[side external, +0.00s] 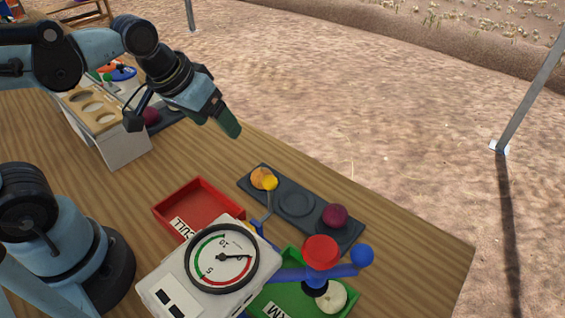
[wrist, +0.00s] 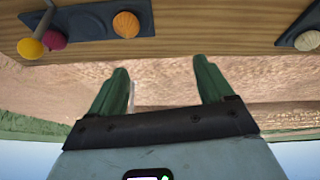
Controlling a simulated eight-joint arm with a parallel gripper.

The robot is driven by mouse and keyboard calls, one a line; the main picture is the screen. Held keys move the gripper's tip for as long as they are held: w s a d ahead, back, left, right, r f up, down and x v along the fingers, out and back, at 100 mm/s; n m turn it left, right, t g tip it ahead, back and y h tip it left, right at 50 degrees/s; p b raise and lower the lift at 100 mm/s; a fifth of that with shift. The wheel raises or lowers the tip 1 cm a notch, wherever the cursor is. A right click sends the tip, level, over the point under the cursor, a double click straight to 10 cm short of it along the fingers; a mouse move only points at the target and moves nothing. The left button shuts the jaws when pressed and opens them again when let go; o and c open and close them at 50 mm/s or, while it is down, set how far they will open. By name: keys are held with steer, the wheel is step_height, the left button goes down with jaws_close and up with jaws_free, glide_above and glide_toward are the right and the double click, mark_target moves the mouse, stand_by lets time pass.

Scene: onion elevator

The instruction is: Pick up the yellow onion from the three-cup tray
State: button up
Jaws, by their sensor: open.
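The dark three-cup tray (side external: 297,204) lies near the table's far edge. The orange-yellow onion (side external: 261,177) sits in its left cup, and a purple onion (side external: 335,216) in its right cup; the middle cup is empty. In the wrist view the orange-yellow onion (wrist: 126,24) is at the top, the purple onion (wrist: 54,40) left of it. My gripper (side external: 230,126) is raised above the table, up and left of the tray, apart from the onion. In the wrist view its green fingers (wrist: 160,82) are spread with nothing between them.
A yellow-knobbed stick (side external: 270,184) rises in front of the onion. A dial gauge device (side external: 222,257) with a blue lever (side external: 361,255) stands nearby, with a red CULL tray (side external: 200,205) and a green tray (side external: 353,303). A second dark tray (side external: 168,121) is behind my gripper.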

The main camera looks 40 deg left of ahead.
steer(key=w+d+n+g, duration=0.3)
steer(key=w+d+g, duration=0.1)
steer(key=d, duration=0.2)
steer(key=n+g, duration=0.1)
glide_above(262, 169)
steer(key=s, duration=0.1)
step_height(262, 169, down, 7)
steer(key=shift+d+f, duration=0.1)
steer(key=f, duration=0.2)
steer(key=w+f, duration=0.1)
steer(key=f, duration=0.1)
steer(key=shift+f, duration=0.55)
steer(key=c, duration=1.1)
